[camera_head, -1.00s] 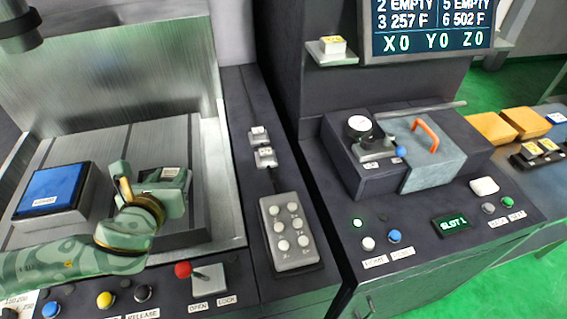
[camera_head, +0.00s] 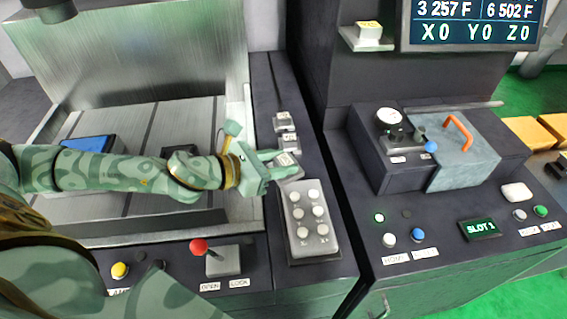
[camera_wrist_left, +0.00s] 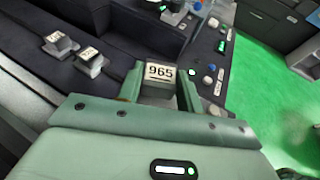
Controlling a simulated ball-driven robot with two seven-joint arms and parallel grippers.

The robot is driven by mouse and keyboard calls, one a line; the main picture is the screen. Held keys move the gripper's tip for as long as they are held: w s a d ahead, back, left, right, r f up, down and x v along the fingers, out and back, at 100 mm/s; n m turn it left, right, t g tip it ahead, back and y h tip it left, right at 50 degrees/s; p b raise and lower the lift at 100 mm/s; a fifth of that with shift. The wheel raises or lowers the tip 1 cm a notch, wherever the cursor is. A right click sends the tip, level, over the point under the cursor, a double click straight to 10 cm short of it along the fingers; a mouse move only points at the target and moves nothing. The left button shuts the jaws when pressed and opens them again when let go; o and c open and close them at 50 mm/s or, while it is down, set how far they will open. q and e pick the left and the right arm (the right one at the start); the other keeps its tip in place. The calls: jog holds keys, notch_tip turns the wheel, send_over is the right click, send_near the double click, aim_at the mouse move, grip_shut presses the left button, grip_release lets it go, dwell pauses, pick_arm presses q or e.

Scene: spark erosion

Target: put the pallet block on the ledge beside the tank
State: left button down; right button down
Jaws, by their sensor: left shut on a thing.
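My left gripper (camera_head: 276,160) is shut on a small pallet block (camera_head: 286,160) with a white label on top. In the left wrist view, the block (camera_wrist_left: 160,74) sits between the two fingertips (camera_wrist_left: 161,82) and its label reads 965. The gripper is over the dark ledge (camera_head: 262,88) to the right of the tank (camera_head: 135,118), just behind the keypad. I cannot tell whether the block touches the ledge. Two similar labelled blocks stand farther back on the ledge, one (camera_head: 283,121) behind the other (camera_head: 289,142). My right gripper is not in view.
A grey keypad (camera_head: 308,218) lies in front of the held block. A red-knobbed lever (camera_head: 216,258) stands at the tank's front. A blue-topped block (camera_head: 88,144) in the tank is partly hidden by my arm. A dark console (camera_head: 385,165) stands to the right.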

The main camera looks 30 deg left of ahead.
pick_arm(q)
jog(key=w+a+f+b, duration=0.1)
jog(key=w+f, duration=0.1)
jog(key=w+a+f+b, duration=0.1)
jog(key=w+f, duration=0.1)
jog(key=w+a+f, duration=0.2)
jog(key=w+f, duration=0.1)
jog(key=shift+b, duration=0.4)
notch_tip(320, 180, down, 4)
jog(key=shift+w+a+r+b, duration=0.1)
jog(key=shift+w+r+b, duration=0.05)
jog(key=shift+b, duration=0.6)
jog(key=shift+r, duration=0.1)
jog(key=c, duration=1.2)
grip_release()
